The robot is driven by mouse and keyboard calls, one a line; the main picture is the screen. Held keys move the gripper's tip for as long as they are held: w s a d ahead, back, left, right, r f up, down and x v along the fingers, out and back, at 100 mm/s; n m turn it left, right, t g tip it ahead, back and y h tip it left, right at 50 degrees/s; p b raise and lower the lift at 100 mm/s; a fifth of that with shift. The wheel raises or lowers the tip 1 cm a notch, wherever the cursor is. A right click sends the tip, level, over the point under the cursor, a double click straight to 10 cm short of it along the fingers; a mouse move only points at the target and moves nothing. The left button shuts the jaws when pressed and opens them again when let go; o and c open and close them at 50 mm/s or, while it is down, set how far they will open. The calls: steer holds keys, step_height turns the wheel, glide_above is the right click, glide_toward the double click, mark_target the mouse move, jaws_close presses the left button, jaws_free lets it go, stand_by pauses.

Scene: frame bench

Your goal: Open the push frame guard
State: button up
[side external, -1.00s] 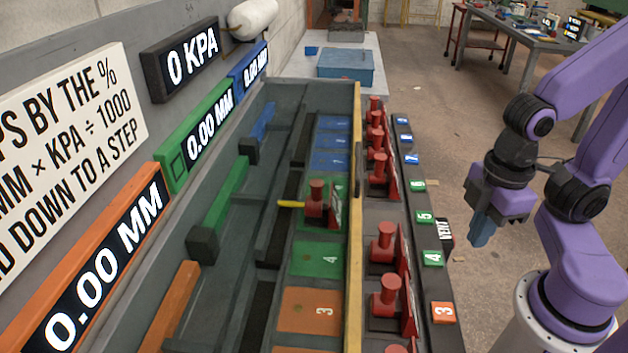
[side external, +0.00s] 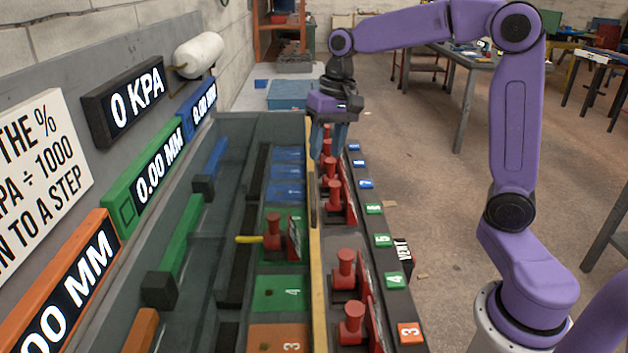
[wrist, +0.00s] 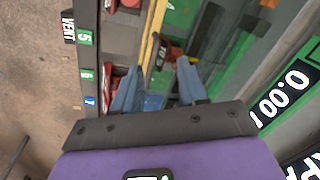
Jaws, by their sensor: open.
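The push frame (side external: 235,140) is a long grey bay with blue, green and orange pushers and matching numbered tiles. A yellow rail (side external: 317,270) runs along its right edge and also shows in the wrist view (wrist: 150,50). It appears to edge the guard, a clear panel I can hardly make out, so I cannot tell how far it is open. My gripper (side external: 328,154) is open, fingers down, above the far part of the rail. In the wrist view my open fingers (wrist: 158,68) straddle the line of the rail. I cannot tell whether they touch it.
Red knobbed blocks (side external: 346,268) stand in a row right of the rail, close to my gripper. A red block with a yellow pin (side external: 272,232) sits inside the frame. Displays (side external: 125,103) line the left wall. Open floor (side external: 440,200) lies to the right.

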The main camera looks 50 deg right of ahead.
mark_target(313, 186)
steer(key=w+d+r+m, duration=0.2)
steer(key=w+d+m, duration=0.3)
steer(key=w+d, duration=0.3)
steer(key=shift+t, duration=0.3)
steer(key=f, duration=0.5)
steer(key=w+a+f, duration=0.1)
steer(key=f, duration=1.1)
steer(key=shift+w+a+f, duration=0.15)
steer(key=shift+w+a, duration=0.1)
jaws_close()
